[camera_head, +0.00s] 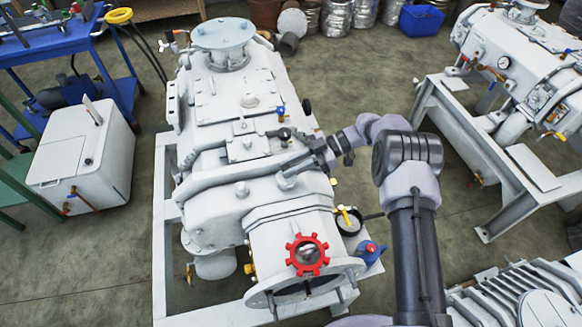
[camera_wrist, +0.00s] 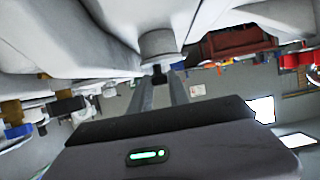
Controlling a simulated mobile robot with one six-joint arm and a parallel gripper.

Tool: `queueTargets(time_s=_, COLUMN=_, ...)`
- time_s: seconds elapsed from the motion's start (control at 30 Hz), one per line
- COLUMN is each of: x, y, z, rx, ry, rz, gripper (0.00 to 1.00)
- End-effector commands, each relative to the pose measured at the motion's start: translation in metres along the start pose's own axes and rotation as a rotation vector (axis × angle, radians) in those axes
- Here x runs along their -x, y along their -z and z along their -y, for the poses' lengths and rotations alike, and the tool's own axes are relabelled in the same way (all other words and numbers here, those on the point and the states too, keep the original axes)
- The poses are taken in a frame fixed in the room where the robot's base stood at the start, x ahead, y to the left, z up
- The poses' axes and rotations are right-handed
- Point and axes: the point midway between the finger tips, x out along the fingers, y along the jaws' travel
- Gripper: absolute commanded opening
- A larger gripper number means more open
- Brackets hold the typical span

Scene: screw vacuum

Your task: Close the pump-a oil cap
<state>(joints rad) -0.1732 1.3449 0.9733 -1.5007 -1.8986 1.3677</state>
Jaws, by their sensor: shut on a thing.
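The large white pump (camera_head: 235,110) stands on a pale frame in the middle of the head view. My gripper (camera_head: 295,170) reaches in from the right to a small white round fitting (camera_head: 287,183) on the pump's upper side, which I take to be the oil cap. In the wrist view the two fingers of my gripper (camera_wrist: 160,78) run up to the light round fitting (camera_wrist: 158,44) and close on a small dark part under it. The exact grip is partly hidden, and I cannot tell how far the cap is turned.
A red handwheel (camera_head: 307,254) sits at the pump's near end, with a blue-and-red fitting (camera_head: 370,250) beside it. A second white machine (camera_head: 520,60) stands at the right. A white box (camera_head: 80,155) and blue cart (camera_head: 60,45) stand left. Bare floor lies between.

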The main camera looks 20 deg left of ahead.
Motion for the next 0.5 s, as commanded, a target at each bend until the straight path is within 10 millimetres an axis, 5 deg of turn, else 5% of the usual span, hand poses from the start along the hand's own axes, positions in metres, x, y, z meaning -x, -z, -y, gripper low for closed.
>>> queueTargets(time_s=0.4, x=-0.0005, y=-0.0010, z=0.0004, rx=-0.008, ry=0.004, rz=0.000, gripper=0.00)
queueTargets(time_s=0.43, x=-0.0005, y=-0.0011, z=0.0004, rx=-0.008, ry=0.004, rz=0.000, gripper=0.24)
queueTargets(time_s=0.5, x=-0.0005, y=-0.0011, z=0.0004, rx=-0.008, ry=0.004, rz=0.000, gripper=0.38)
